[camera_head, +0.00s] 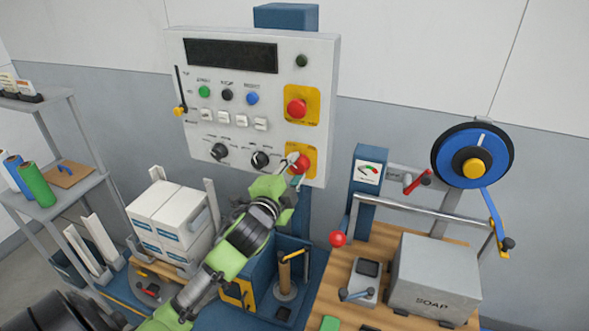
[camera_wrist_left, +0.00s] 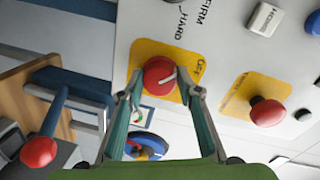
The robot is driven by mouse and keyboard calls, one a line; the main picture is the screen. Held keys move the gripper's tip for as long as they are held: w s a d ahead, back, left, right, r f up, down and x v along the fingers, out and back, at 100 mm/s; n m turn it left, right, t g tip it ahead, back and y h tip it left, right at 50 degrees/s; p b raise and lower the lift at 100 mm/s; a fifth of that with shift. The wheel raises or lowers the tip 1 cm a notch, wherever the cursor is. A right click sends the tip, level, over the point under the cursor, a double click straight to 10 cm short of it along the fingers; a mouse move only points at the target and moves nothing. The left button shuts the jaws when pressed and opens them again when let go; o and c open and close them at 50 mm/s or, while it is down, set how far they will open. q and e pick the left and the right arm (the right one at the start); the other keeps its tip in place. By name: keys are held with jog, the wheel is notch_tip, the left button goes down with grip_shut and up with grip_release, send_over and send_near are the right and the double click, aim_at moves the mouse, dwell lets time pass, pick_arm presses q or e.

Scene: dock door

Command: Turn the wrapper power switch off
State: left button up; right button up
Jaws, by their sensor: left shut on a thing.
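The wrapper power switch is a red knob with a white line, on a yellow plate at the lower right of the control panel (camera_head: 225,75). The knob (camera_head: 302,164) is partly covered by my left gripper (camera_head: 295,163) in the head view. In the left wrist view the knob (camera_wrist_left: 158,70) sits between the two fingertips of my left gripper (camera_wrist_left: 161,88), which is shut on it. Its white line slants toward the side of the plate with the OFF lettering (camera_wrist_left: 200,67). My right gripper is not in view.
A red mushroom button (camera_head: 296,108) on another yellow plate sits above the switch. Black dials (camera_head: 260,159) are to its left. A red-balled lever (camera_head: 338,239) and a grey SOAP box (camera_head: 435,275) stand at lower right. White cartons (camera_head: 165,215) are stacked at left.

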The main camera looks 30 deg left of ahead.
pick_arm(q)
jog(key=o, duration=1.1)
jog(key=v, duration=1.2)
